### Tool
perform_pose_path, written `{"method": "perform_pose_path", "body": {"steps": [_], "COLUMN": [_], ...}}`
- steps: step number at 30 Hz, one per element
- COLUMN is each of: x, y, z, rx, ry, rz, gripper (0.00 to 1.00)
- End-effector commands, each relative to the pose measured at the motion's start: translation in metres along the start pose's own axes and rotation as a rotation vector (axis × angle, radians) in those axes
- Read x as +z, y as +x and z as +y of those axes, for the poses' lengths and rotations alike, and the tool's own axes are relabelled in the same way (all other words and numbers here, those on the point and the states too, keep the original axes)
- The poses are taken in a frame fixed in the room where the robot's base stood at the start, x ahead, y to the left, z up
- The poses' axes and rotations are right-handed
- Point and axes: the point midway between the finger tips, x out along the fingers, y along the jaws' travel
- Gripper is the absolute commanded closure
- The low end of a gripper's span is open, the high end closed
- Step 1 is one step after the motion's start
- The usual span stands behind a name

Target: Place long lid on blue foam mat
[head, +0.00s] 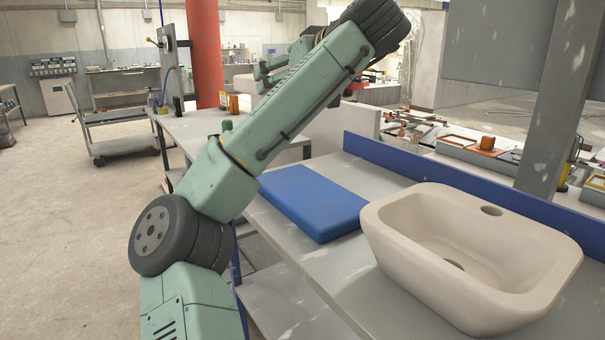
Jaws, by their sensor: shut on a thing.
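The blue foam mat (306,203) lies flat on the grey bench top, left of the basin, with its upper face bare where I see it. My arm rises in front of its left side and bends at the top of the picture. I cannot make out the long lid for certain. A pale block shows partly behind my arm, and I cannot tell whether it is the lid or part of the room.
A beige basin (405,240) stands on the bench right of the mat. A blue rail (450,186) runs along the bench's back edge, with a grey post (553,120) behind it. Another grey table (190,128) stands behind my arm. Open floor lies to the left, with a cart (118,145).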

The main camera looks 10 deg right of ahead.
Motion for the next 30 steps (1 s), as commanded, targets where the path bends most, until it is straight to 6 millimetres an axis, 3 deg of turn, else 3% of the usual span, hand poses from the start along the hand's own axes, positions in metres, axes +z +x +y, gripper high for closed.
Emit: {"method": "perform_pose_path", "body": {"steps": [12,25,30], "x": [0.088,0.124,0.147], "y": [0.037,0.051,0.062], "z": [-0.001,0.0,0.0], "rx": [0.001,0.001,0.001], "ry": [0.001,0.0,0.0], "rz": [0.0,0.001,0.0], "gripper": [0.81,0.81,0.81]}}
